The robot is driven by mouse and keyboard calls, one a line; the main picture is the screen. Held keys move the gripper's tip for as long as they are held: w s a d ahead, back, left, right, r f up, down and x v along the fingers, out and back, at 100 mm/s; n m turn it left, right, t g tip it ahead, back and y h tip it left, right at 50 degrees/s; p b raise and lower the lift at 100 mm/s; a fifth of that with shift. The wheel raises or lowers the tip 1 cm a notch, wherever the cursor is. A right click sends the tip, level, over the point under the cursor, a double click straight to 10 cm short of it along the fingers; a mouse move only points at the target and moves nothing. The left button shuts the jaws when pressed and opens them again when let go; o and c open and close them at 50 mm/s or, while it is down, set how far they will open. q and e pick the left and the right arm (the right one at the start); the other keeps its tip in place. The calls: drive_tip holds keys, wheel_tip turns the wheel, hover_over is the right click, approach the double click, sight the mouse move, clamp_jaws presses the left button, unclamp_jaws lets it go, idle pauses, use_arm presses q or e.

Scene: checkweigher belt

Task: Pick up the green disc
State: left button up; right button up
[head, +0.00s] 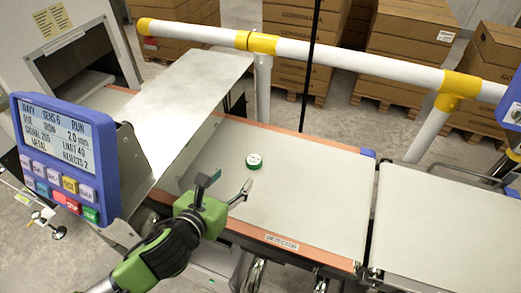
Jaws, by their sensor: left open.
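The green disc (254,161) is small and round, green at the rim with a white top. It sits on the light grey checkweigher belt (310,190), near the middle of the section marked "DETECTOR". My left gripper (226,184) comes in from the lower left over the near edge of the belt. Its fingers are spread apart with nothing between them. It is apart from the disc, which lies just beyond it, up and to the right in the picture. My right gripper does not show.
A blue control panel (58,155) stands at the left near my arm. A tilted grey plate (185,90) rises left of the belt. A white and yellow rail (340,58) runs behind. Another belt section (450,225) lies right. Boxes (405,50) stand on pallets behind.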

sight(253, 161)
use_arm(q)
drive_tip(key=shift+w+d+f, duration=0.1)
drive_tip(key=shift+w+d, duration=0.05)
drive_tip(key=shift+w, duration=0.25)
drive_tip(key=x, duration=0.3)
drive_tip(key=shift+w+d, duration=0.1)
drive_tip(key=shift+w, duration=0.05)
drive_tip(key=x, duration=0.2)
drive_tip(key=shift+w+d+f, duration=0.1)
drive_tip(key=shift+w+f, duration=0.1)
drive_tip(key=shift+w, duration=0.05)
drive_tip(key=shift+w+d+f, duration=0.15)
drive_tip(key=shift+w, duration=0.1)
drive_tip(key=shift+w+d+f+p, duration=0.1)
drive_tip(key=shift+w+p, duration=0.15)
drive_tip(key=shift+p, duration=0.05)
drive_tip(key=shift+w+d+f, duration=0.2)
drive_tip(key=shift+w, duration=0.05)
drive_tip(key=x, duration=0.3)
drive_tip(key=shift+d+f, duration=0.15)
drive_tip(key=shift+d, duration=0.1)
drive_tip(key=shift+w+d+f+p, duration=0.15)
drive_tip(key=shift+w+f+p, duration=0.05)
drive_tip(key=shift+w+p, duration=0.15)
drive_tip(key=c, duration=1.3)
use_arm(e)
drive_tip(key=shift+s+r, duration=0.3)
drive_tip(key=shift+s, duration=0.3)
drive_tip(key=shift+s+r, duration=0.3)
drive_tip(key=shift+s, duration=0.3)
